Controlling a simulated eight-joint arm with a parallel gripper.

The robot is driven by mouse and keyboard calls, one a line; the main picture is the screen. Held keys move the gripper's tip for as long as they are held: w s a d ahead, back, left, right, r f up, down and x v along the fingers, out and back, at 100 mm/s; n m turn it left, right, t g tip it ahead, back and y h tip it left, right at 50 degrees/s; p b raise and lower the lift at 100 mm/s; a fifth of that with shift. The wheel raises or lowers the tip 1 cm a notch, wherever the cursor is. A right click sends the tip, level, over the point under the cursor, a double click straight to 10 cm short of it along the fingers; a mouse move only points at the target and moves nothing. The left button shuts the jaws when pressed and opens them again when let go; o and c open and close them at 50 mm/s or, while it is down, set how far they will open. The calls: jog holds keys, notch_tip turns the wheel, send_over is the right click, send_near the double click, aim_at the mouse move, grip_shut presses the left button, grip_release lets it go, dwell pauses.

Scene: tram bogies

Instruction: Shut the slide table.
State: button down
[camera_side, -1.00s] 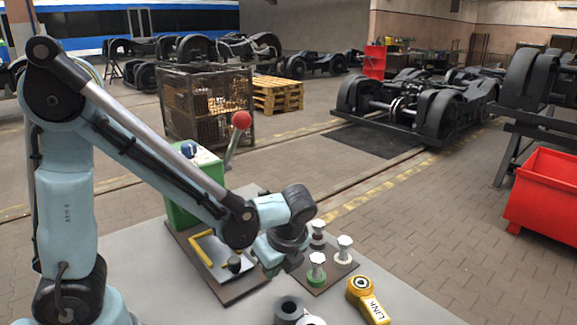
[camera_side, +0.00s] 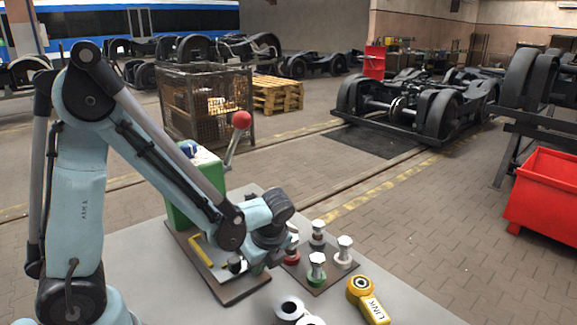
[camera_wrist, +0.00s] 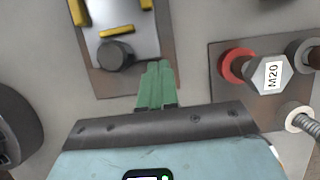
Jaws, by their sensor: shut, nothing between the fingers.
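The slide table is a silver plate with yellow strips (camera_side: 203,250) on a brown base plate (camera_side: 228,292). A dark round knob (camera_side: 236,265) stands at its near end. In the wrist view the silver plate (camera_wrist: 130,22) is at the top left, with the knob (camera_wrist: 115,54) at its lower edge. My gripper's green fingers (camera_wrist: 159,66) are shut and empty. In the side view my arm hides the fingers and the right part of the slide table.
A green box with a red-knobbed lever (camera_side: 241,119) stands behind. A yellow LINK part (camera_side: 367,298) and grey rings (camera_side: 289,308) lie in front.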

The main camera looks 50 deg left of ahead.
jog(key=a, duration=0.5)
jog(key=shift+d, duration=0.1)
jog(key=d, duration=0.4)
jog(key=shift+d, duration=0.1)
jog(key=s+d+r+n+t+h, duration=0.1)
jog(key=d+r+n+t+h, duration=0.1)
jog(key=r+n, duration=0.4)
jog(key=s+d+r+n+t+h, duration=0.1)
jog(key=r+n+t, duration=0.4)
jog(key=n, duration=0.7)
jog(key=shift+d+r+h, duration=0.6)
jog(key=shift+d+h, duration=0.1)
jog(key=shift+d, duration=0.1)
